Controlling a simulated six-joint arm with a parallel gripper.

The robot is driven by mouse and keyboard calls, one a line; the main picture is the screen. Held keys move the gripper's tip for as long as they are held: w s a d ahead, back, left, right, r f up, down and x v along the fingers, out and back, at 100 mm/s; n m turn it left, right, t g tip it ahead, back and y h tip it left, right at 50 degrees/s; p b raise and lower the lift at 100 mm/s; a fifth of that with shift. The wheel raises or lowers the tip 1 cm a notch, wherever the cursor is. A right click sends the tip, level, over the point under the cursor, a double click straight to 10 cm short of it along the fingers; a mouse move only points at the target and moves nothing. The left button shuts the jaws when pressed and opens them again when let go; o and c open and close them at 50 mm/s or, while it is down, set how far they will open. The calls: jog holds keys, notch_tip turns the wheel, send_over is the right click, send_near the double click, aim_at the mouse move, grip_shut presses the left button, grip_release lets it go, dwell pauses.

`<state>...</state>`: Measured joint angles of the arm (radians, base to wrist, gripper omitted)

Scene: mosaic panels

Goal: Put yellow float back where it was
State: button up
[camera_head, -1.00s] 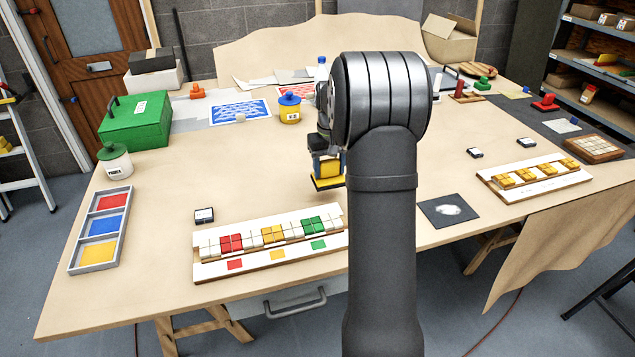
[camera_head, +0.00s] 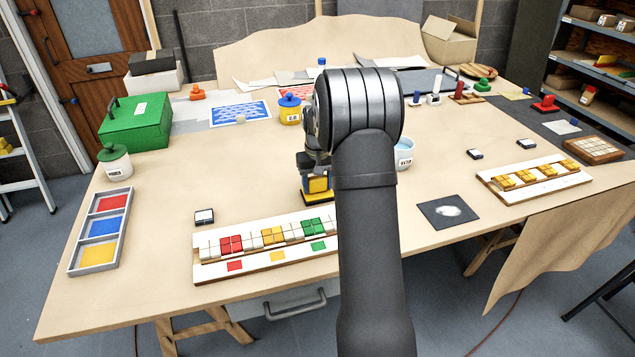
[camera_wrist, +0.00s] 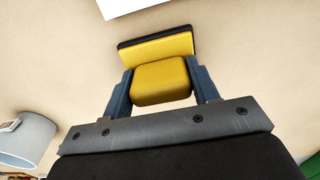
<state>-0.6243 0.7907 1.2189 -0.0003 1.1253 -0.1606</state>
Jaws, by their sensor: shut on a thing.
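The yellow float (camera_head: 317,189) has a block-shaped yellow handle and a flat yellow base with a dark underside. It shows close up in the wrist view (camera_wrist: 158,80). My gripper (camera_head: 318,170) is shut on its handle, with one finger on each side (camera_wrist: 162,88). The float is behind the long white board (camera_head: 275,268) with white, red, yellow and green tiles. I cannot tell whether the float's base touches the table (camera_head: 160,215). My arm hides part of the table and the board's right end.
A blue-lidded yellow tub (camera_head: 290,110) stands behind my gripper. A cup (camera_head: 404,152) is right of my arm. Green (camera_head: 482,84), red (camera_head: 545,103) and orange (camera_head: 197,92) floats lie farther back. A dark mat (camera_head: 447,211) lies at right. The table left of the float is largely clear.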

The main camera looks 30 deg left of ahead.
jog(key=o, duration=1)
jog(key=shift+c, duration=0.2)
notch_tip(320, 180, up, 12)
jog(key=shift+r, duration=0.15)
notch_tip(320, 180, down, 12)
jog(key=shift+f, duration=0.15)
jog(key=shift+r, duration=1.8)
